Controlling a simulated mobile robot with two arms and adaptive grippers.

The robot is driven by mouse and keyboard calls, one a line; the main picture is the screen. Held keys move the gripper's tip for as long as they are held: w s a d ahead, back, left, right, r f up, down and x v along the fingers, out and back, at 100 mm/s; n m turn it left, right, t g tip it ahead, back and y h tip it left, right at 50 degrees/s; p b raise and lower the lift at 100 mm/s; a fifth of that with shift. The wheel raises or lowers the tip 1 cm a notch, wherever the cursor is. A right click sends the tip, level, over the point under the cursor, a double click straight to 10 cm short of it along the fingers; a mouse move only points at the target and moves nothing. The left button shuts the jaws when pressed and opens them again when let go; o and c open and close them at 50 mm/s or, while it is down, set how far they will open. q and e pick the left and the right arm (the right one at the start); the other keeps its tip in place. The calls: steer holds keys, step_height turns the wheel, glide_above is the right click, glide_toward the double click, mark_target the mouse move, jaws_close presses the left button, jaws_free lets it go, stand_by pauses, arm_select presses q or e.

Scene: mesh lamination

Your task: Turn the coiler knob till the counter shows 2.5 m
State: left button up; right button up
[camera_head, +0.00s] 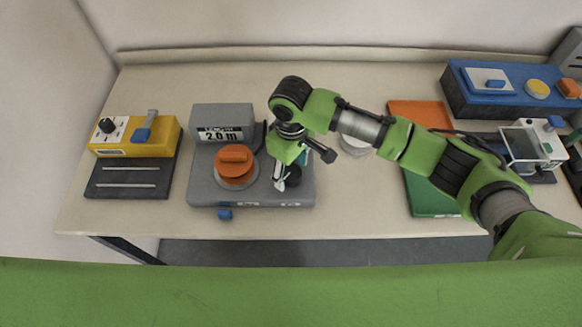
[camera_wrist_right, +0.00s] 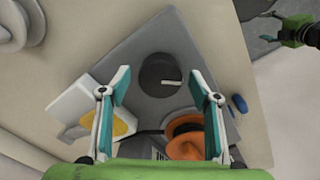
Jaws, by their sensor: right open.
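The grey coiler (camera_head: 256,202) stands on the table at the left of the middle. Its counter (camera_head: 220,134) reads 2.0 m. The round black knob (camera_head: 292,176) sits at the right of the coiler's top; in the right wrist view the knob (camera_wrist_right: 160,74) shows a white mark. My right gripper (camera_head: 286,172) is over the knob, pointing down. In the wrist view its open teal fingers (camera_wrist_right: 159,84) stand on either side of the knob with gaps. I cannot tell how far above it they are. My left gripper is not seen in the head view.
An orange spool (camera_head: 236,165) stands on the coiler beside the knob. A yellow device (camera_head: 152,148) is at the far left. Orange (camera_head: 421,113) and green (camera_head: 432,200) sheets lie to the right, partly under my arm. A blue unit (camera_head: 470,97) stands at the back right.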

steer(key=c, duration=1.1)
steer(key=m+p, duration=0.1)
steer(key=p, duration=0.1)
steer(key=m+p, duration=0.1)
steer(key=p, duration=0.2)
steer(key=shift+s+a+r+m, duration=0.1)
steer(key=shift+r+m, duration=0.25)
steer(key=shift+m, duration=0.05)
steer(key=shift+f+m+p, duration=0.15)
steer(key=shift+m+p, duration=0.35)
steer(key=shift+p, duration=0.15)
steer(key=shift+f, duration=0.1)
steer(key=o, duration=1.1)
